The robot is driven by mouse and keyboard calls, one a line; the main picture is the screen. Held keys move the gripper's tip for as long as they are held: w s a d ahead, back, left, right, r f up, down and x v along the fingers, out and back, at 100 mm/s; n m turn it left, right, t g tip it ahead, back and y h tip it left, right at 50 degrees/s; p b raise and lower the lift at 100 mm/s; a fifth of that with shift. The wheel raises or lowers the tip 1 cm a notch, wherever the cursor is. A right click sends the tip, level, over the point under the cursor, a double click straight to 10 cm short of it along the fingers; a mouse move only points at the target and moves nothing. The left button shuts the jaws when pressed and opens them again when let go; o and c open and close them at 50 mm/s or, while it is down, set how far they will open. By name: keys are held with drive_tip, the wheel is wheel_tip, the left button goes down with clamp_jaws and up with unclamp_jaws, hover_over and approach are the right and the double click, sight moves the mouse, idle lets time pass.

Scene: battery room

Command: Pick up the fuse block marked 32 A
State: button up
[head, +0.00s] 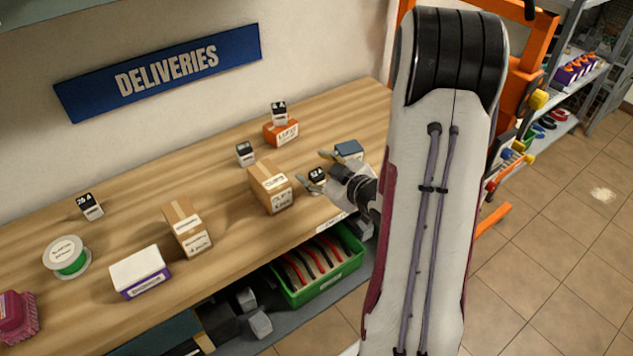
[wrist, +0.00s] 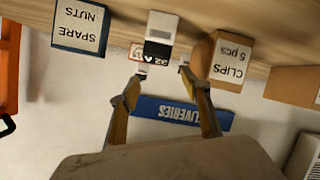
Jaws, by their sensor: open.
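The fuse block marked 32 A (head: 317,174) is a small block with a black label face and a white body. It stands on the wooden bench by my gripper, partly hidden in the head view. In the wrist view, which is upside down, the block (wrist: 159,38) shows its 32 A label, lined up with the gap between the fingertips. My gripper (head: 315,169) is open and empty, its fingers apart on either side of the block's line. It also shows in the wrist view (wrist: 163,71). I cannot tell how far the fingertips reach past the block's face.
The clips carton (head: 270,188) stands close left of the block, and the blue spare nuts box (head: 349,149) close right. An orange box (head: 282,133) with another fuse block (head: 279,114) is behind. More fuse blocks (head: 245,153) (head: 90,206) stand left. A green crate (head: 318,280) sits below.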

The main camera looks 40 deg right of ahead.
sight(319, 180)
drive_tip(key=shift+s+d+f+t+y, duration=0.2)
drive_tip(key=shift+s+f+t, duration=0.1)
drive_tip(key=shift+f, duration=0.15)
drive_tip(key=shift+s+d+f+t+y, duration=0.1)
drive_tip(key=shift+s+f+t+y, duration=0.15)
drive_tip(key=shift+f, duration=0.2)
drive_tip(key=shift+s+d+f+m+t, duration=0.1)
drive_tip(key=shift+s+f+m+t, duration=0.45)
drive_tip(key=shift+s, duration=0.15)
drive_tip(key=shift+s+d+f+m+t+y, duration=0.15)
drive_tip(key=shift+s+f+m+t, duration=0.15)
drive_tip(key=shift+s, duration=0.2)
drive_tip(key=shift+s+f+m+t+y, duration=0.1)
drive_tip(key=shift+s+f+m+t, duration=0.15)
drive_tip(key=shift+s+m, duration=0.15)
drive_tip(key=shift+s+d+f+m+t, duration=0.1)
drive_tip(key=shift+s+f+m+t, duration=0.2)
drive_tip(key=shift+s, duration=0.35)
drive_tip(key=shift+s+f+m+t, duration=0.1)
drive_tip(key=shift+s+m+t, duration=0.15)
drive_tip(key=shift+s+m, duration=0.3)
drive_tip(key=shift+w, duration=1.25)
drive_tip(key=shift+w, duration=0.15)
drive_tip(key=shift+w+f, duration=0.2)
drive_tip(key=shift+w, duration=2.3)
